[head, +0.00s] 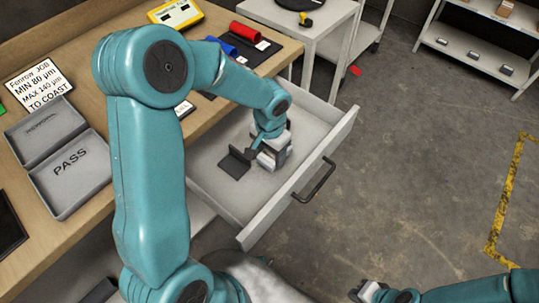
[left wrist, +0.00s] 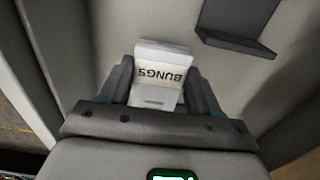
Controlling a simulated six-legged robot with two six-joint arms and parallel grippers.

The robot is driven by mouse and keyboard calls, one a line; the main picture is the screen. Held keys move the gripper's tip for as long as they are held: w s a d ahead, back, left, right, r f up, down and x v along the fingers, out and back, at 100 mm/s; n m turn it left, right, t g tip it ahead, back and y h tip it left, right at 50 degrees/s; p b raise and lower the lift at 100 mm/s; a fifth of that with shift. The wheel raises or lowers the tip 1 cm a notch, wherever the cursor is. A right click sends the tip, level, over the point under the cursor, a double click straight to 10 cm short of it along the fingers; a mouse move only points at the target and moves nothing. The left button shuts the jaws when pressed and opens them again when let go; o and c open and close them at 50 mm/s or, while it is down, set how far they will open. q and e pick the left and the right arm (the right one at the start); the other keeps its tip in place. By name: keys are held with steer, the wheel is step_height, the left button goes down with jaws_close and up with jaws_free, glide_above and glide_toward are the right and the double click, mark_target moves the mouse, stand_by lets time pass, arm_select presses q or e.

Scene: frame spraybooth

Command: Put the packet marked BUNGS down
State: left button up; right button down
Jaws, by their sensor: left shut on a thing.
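The white packet marked BUNGS (left wrist: 160,70) is between the two fingers of my left gripper (left wrist: 161,88) in the left wrist view. Its label reads upside down there. In the head view my left gripper (head: 270,155) reaches down into the open grey drawer (head: 215,185), and the packet is mostly hidden by the gripper. I cannot tell whether the packet touches the drawer floor. My right gripper (head: 372,292) is at the bottom edge of the head view, away from the drawer, and its fingers are too unclear to read.
A dark angled piece (head: 235,164) lies in the drawer beside my left gripper; it also shows in the left wrist view (left wrist: 236,38). The drawer front has a dark handle (head: 315,180). The wooden bench holds a grey PASS tray (head: 92,192) and a yellow meter (head: 175,13).

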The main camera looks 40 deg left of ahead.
mark_target(269, 155)
arm_select(q)
steer(key=shift+f, duration=0.7)
steer(key=shift+w+a+f, duration=0.1)
steer(key=shift+a, duration=0.05)
steer(key=shift+f, duration=0.1)
steer(key=o, duration=1.2)
steer(key=shift+c, duration=0.2)
steer(key=shift+r, duration=0.2)
step_height(269, 155, up, 12)
steer(key=p, duration=0.1)
